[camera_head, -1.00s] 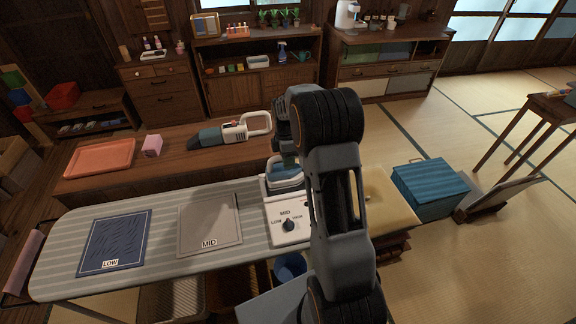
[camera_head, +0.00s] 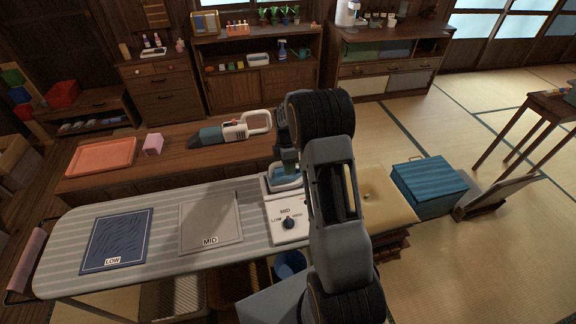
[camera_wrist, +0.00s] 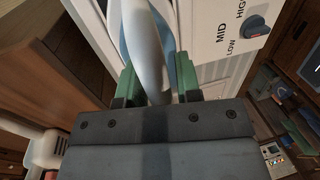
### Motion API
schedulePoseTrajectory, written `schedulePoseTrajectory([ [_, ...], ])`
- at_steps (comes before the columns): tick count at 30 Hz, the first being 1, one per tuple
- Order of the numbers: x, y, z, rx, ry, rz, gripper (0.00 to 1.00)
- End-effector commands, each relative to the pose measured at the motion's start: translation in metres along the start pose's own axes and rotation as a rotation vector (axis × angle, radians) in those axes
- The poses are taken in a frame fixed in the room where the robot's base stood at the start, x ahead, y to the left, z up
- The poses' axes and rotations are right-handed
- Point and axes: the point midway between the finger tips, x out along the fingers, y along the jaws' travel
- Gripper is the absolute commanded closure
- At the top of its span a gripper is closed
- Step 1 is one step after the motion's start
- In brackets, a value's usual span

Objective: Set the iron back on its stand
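The iron (camera_head: 284,180), light blue and white, is at the stand (camera_head: 288,228), a white unit with a dial at the right part of the ironing board. The arm hides part of both, so I cannot tell whether the iron is fully seated. My gripper (camera_head: 288,164) is at the iron's handle from above. In the wrist view, the green fingers of my gripper (camera_wrist: 158,82) stand on both sides of the white handle (camera_wrist: 147,50) and appear closed on it. The stand's dial panel (camera_wrist: 228,28) shows beyond, at upper right.
The striped ironing board (camera_head: 165,218) carries a blue LOW cloth (camera_head: 117,240) and a grey MID cloth (camera_head: 210,222). Behind it, a low wooden table holds a pink tray (camera_head: 102,156), a pink block (camera_head: 153,144) and a handheld vacuum (camera_head: 230,132). A teal box (camera_head: 430,186) stands at right.

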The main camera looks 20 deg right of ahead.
Motion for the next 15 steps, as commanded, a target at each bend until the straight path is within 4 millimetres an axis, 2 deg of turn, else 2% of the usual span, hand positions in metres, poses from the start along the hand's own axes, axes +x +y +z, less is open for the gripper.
schedulePoseTrajectory([
  [1,-0.0001,-0.0001,0.0,0.0,0.0,0.0,0.64],
  [5,-0.0002,-0.0001,0.0,0.0,0.0,0.0,0.52],
  [15,-0.0074,-0.0002,0.0,0.0,0.0,0.001,0.52],
])
